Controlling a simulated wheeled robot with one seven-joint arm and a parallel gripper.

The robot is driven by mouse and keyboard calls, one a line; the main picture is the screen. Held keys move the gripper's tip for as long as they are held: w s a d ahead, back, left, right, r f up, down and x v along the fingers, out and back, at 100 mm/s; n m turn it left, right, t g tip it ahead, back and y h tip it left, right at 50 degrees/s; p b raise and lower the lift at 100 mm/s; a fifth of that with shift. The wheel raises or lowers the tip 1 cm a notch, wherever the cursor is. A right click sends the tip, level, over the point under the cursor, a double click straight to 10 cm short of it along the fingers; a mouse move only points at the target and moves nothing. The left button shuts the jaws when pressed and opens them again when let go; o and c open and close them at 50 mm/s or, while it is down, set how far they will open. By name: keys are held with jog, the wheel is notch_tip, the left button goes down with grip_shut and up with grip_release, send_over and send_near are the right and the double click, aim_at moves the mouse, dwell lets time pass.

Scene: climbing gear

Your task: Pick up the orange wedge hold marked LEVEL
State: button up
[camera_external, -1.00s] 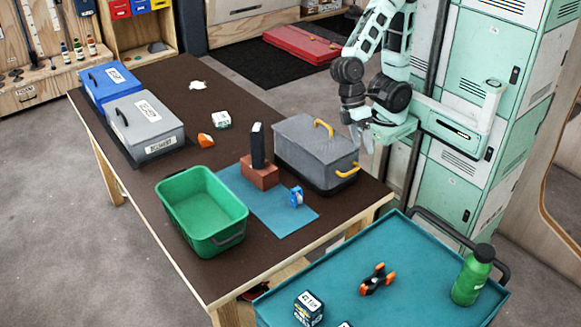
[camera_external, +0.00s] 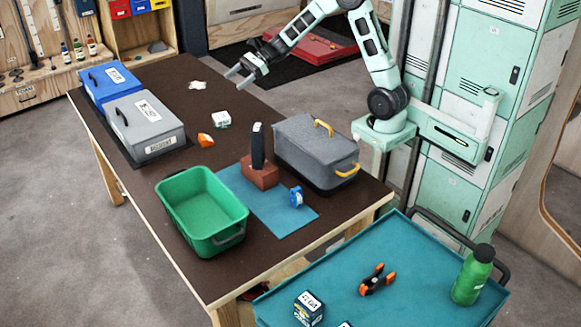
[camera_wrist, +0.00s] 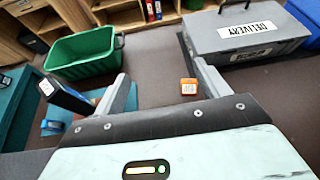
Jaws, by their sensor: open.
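The orange wedge hold (camera_external: 205,140) lies on the dark brown table, between the grey box and the small white block. It also shows in the wrist view (camera_wrist: 188,86), small and beyond my fingers, with a pale label too small to read. My gripper (camera_external: 237,80) is open and empty above the far part of the table, up and to the right of the wedge in the external view. In the wrist view, my two fingers (camera_wrist: 160,80) stand wide apart, and the wedge appears between them at a distance.
A white block (camera_external: 221,119) sits close to the wedge. A grey lidded box (camera_external: 150,125), a green bin (camera_external: 202,240), a black upright object (camera_external: 257,146) on a brick (camera_external: 259,174), and a dark grey case (camera_external: 310,160) stand around. A crumpled white piece (camera_external: 198,85) lies behind.

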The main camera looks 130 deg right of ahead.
jog(key=s+d+m+h, duration=0.2)
jog(key=s+d, duration=0.1)
jog(key=d, duration=0.1)
send_near(206, 137)
jog(key=x, duration=0.2)
jog(key=p+x, duration=0.1)
jog(key=x, duration=0.2)
jog(key=shift+a+f, duration=0.15)
jog(key=shift+f, duration=0.25)
jog(key=shift+d+r+p+x, duration=0.15)
jog(key=shift+p+x, duration=0.25)
jog(key=shift+x, duration=0.95)
jog(key=shift+d+r+p+x, duration=0.1)
jog(key=shift+p+x, duration=0.25)
jog(key=shift+x, duration=1.05)
jog(key=c, duration=1.1)
